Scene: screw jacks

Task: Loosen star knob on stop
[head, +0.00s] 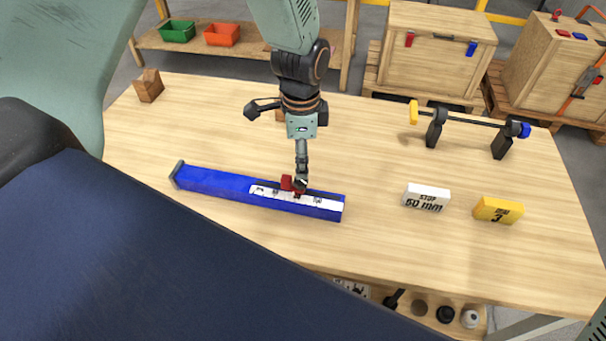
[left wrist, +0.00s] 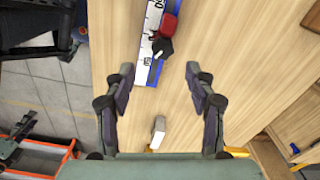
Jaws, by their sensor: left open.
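A red stop (head: 287,183) sits on the blue rail (head: 215,184), on the white scale strip toward the rail's right end. In the left wrist view the stop (left wrist: 170,23) shows at the top, with its black star knob (left wrist: 162,47) on the side facing my gripper. My left gripper (left wrist: 160,78) is open and empty, the knob lying beyond and between its fingertips. In the head view the left gripper (head: 278,146) hangs over the table just behind the rail, one finger overlapping the stop area. Contact with the knob cannot be told there. My right gripper is not in view.
A white "STOP 50 mm" block (head: 427,198) and a yellow numbered block (head: 497,210) stand right of the rail. A black bar on supports (head: 466,118) is at the back right. A brown wooden block (head: 149,86) is at the back left. The front table area is clear.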

